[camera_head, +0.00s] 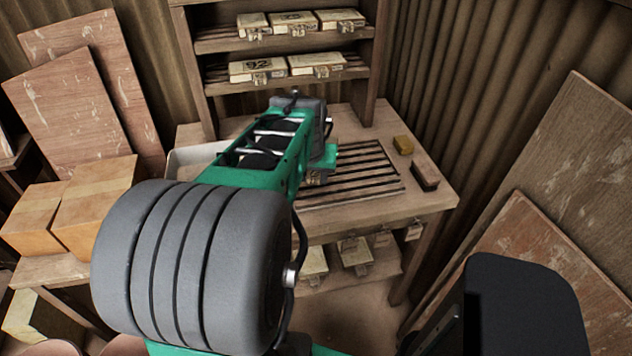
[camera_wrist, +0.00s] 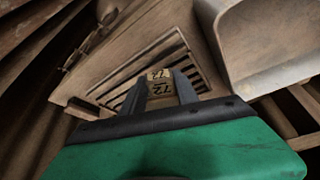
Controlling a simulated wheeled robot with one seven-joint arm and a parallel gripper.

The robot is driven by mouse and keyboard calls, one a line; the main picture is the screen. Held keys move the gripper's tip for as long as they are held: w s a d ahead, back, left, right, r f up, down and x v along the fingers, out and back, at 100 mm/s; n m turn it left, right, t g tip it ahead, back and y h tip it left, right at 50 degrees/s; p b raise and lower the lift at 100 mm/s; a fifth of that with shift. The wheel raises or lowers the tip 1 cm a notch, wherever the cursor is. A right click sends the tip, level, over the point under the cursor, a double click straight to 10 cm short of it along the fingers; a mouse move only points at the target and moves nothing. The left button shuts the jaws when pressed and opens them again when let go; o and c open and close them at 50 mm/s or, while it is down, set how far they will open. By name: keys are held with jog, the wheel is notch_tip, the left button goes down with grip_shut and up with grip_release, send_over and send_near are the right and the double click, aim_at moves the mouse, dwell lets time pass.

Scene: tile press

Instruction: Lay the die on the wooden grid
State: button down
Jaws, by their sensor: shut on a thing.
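The die is a pale block marked 72 (camera_wrist: 160,82). It sits between the two grey fingers of my gripper (camera_wrist: 163,90) in the wrist view, which are closed on its sides. The wooden grid (camera_head: 365,180) of dark and light slats lies on the bench top, and it also shows behind the die in the wrist view (camera_wrist: 207,72). In the head view my arm covers the left part of the grid and most of my gripper; a small pale part of the die (camera_head: 315,179) shows below the wrist. I cannot tell whether the die touches the slats.
A pale bin (camera_head: 190,160) stands at the left, close to my gripper in the wrist view (camera_wrist: 262,50). Shelves (camera_head: 225,43) with several dies rise behind.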

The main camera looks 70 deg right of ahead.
send_over(314, 192)
jog(key=a, duration=0.1)
jog(key=f, duration=0.5)
jog(key=shift+a+f, duration=0.1)
jog(key=shift+a, duration=0.1)
notch_tip(314, 192, down, 3)
jog(key=shift+r, duration=0.1)
jog(key=shift+f, duration=0.35)
jog(key=c, duration=0.9)
grip_release()
